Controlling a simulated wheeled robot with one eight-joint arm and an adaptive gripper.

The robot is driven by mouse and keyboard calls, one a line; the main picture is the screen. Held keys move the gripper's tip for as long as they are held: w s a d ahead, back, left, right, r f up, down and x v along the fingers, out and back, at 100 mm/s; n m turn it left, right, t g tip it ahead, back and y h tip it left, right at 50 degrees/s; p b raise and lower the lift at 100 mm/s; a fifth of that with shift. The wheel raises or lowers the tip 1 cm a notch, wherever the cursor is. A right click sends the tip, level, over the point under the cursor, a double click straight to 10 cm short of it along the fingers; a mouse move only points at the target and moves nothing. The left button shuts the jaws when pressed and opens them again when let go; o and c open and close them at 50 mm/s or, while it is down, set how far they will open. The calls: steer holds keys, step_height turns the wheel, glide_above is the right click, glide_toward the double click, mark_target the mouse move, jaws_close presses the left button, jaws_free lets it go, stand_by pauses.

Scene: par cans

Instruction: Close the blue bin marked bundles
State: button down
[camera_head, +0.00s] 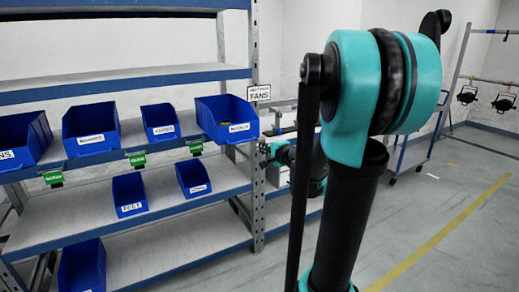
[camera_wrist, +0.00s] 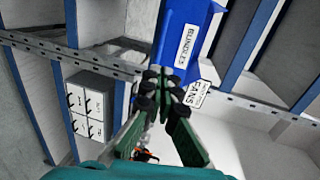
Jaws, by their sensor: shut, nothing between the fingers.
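The blue bin marked bundles (camera_wrist: 170,48) shows at the top of the wrist view, its white label on the front wall. In the head view it is the rightmost bin (camera_head: 226,113) on the middle shelf, beside the FANS sign, and it juts out past the shelf's front edge. My gripper (camera_wrist: 165,86) is shut and empty, its fingertips close to the bin's front near the label. I cannot tell whether they touch it. In the head view my gripper (camera_head: 264,148) is small, below and right of the bin.
Other blue bins (camera_head: 90,130) stand on the same shelf to the left, and more stand on the shelf below. Green tags (camera_head: 137,159) hang from the shelf edge. The FANS sign (camera_wrist: 196,94) and a rack upright (camera_head: 254,120) are close to my gripper. Open floor (camera_head: 450,210) lies to the right.

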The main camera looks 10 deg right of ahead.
steer(key=x, duration=1.2)
steer(key=shift+w, duration=0.2)
steer(key=shift+a, duration=0.1)
steer(key=r+x, duration=0.1)
steer(key=x, duration=0.5)
steer(key=r+x, duration=0.1)
steer(key=x, duration=0.5)
steer(key=w+r+x, duration=0.1)
steer(key=r+x, duration=0.1)
steer(key=x, duration=0.5)
steer(key=shift+s, duration=0.1)
